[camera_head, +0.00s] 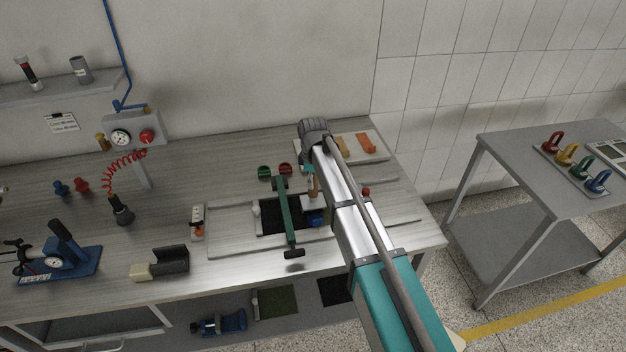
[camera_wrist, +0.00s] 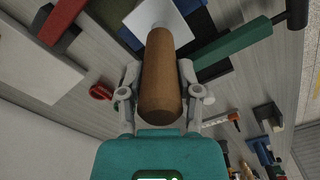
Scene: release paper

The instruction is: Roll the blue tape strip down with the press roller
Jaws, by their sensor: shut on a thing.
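My gripper (camera_wrist: 159,82) is shut on the brown wooden handle of the press roller (camera_wrist: 160,62). The handle points away from the wrist, and a pale part shows at its far end. In the head view the gripper (camera_head: 309,170) is small and partly hidden by my arm, with the brown handle (camera_head: 314,187) below it. Whether the roller touches anything is not clear.
A green bar (camera_head: 287,212) stands over the black pad on the workbench (camera_head: 180,185). A pale tray with orange pieces (camera_head: 365,144) lies at the back right. A dark block (camera_head: 172,260) and a blue tool (camera_head: 60,260) stand left.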

